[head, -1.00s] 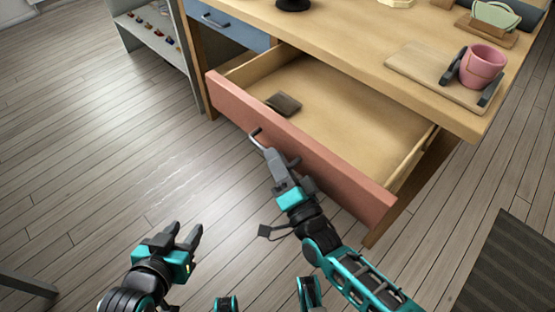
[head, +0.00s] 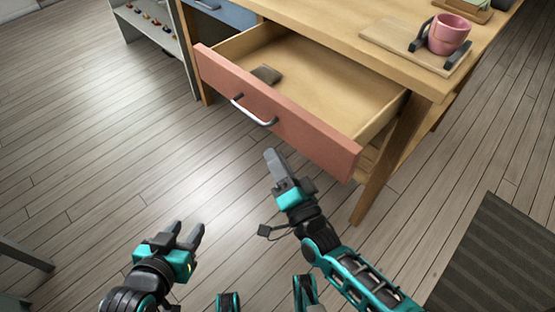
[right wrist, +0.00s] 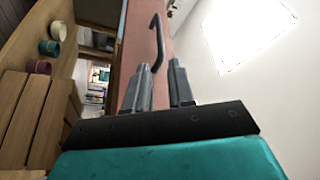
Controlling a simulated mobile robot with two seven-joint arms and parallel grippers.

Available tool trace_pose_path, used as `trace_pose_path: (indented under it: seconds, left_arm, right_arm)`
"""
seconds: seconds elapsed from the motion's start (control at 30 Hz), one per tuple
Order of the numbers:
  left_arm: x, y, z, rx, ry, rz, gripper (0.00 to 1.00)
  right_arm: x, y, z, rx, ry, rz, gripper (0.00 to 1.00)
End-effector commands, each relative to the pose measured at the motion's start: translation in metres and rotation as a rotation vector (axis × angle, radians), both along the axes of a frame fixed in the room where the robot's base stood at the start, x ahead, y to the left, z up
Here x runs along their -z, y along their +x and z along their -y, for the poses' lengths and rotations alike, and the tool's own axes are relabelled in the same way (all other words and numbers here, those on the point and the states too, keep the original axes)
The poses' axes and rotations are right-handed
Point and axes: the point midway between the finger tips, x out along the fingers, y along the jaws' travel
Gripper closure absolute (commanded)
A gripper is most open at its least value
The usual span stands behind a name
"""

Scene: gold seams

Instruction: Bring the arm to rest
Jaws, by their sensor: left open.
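My right gripper (head: 274,164) is in front of the pulled-out red-fronted drawer (head: 310,133), below its metal handle (head: 254,119) and apart from it. In the right wrist view its two fingers (right wrist: 164,85) stand apart with nothing between them, and the handle (right wrist: 158,38) shows beyond the tips. My left gripper (head: 190,236) is open and empty above the floor at the lower left.
A small dark flat object (head: 266,75) lies in the drawer. A pink cup (head: 448,34) stands in a dark holder on a board (head: 385,36) on the desk. A dark striped mat (head: 500,255) lies at right.

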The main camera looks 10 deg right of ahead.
Motion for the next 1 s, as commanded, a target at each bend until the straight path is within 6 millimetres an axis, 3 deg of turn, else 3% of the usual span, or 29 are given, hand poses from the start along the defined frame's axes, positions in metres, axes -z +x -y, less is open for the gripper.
trace_pose_path:
  seconds: [0.77, 0.87, 1.0]
  left_arm:
    - [0.002, 0.0, -0.002, 0.007, 0.01, 0.001, 0.57]
    - [0.002, 0.0, -0.003, 0.007, 0.011, 0.002, 0.57]
    - [0.002, 0.001, -0.003, 0.006, 0.011, 0.003, 0.57]
  right_arm:
    - [0.003, -0.001, 0.0, 0.001, -0.015, -0.006, 0.77]
    - [0.007, -0.009, 0.002, -0.003, -0.096, -0.037, 0.77]
    - [0.021, -0.031, 0.013, -0.019, -0.353, -0.125, 0.77]
